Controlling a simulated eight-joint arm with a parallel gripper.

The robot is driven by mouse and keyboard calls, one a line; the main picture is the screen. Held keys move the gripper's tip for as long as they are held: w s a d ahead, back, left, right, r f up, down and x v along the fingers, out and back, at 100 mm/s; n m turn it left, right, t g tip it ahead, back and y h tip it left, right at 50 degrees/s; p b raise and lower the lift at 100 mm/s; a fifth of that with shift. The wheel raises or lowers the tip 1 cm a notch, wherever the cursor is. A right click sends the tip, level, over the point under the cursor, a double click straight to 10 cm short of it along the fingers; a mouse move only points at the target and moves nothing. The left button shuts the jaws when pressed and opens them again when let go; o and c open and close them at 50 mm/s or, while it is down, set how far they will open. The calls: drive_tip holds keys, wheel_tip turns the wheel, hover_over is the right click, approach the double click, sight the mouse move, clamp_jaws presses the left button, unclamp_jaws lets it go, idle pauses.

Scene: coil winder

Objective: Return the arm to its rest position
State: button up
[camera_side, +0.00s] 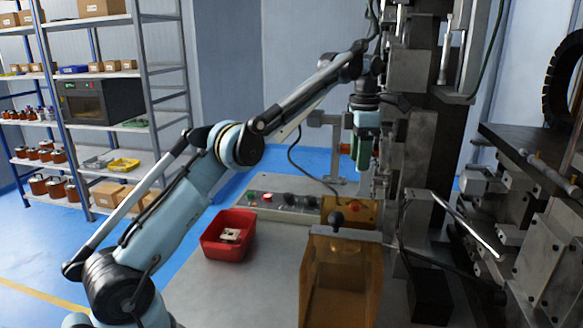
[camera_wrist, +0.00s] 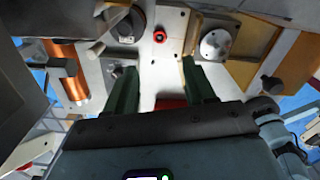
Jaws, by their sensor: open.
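My gripper (camera_side: 362,172) points down in the side view, beside the dark vertical column of the coil winder (camera_side: 425,120). My arm reaches across the bench from the lower left, with its elbow raised. In the wrist view, the two green fingers of my gripper (camera_wrist: 159,68) stand apart with nothing held between them. A pale plate with a red ring (camera_wrist: 159,36) shows beyond the fingertips. A copper-coloured coil (camera_wrist: 68,72) is to the left of the fingers.
A red bin (camera_side: 211,249) holding small pale parts stands on the grey bench. Behind it is a control panel (camera_side: 270,207). An amber guard (camera_side: 340,285) stands at the front, with heavy machinery (camera_side: 550,245) to the right. Shelves (camera_side: 165,90) stand at the back left.

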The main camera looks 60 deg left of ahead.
drive_tip(key=shift+f, duration=6)
drive_tip(key=shift+r, duration=0.1)
wheel_tip(320, 180, up, 12)
wheel_tip(320, 180, down, 12)
drive_tip(key=shift+r, duration=0.1)
wheel_tip(320, 180, up, 6)
drive_tip(key=shift+r, duration=0.2)
drive_tip(key=shift+s+a+f, duration=0.35)
drive_tip(key=shift+a+f, duration=0.1)
drive_tip(key=shift+a, duration=0.3)
drive_tip(key=shift+s+a+f, duration=0.35)
drive_tip(key=shift+a+f, duration=0.1)
drive_tip(key=shift+a, duration=0.3)
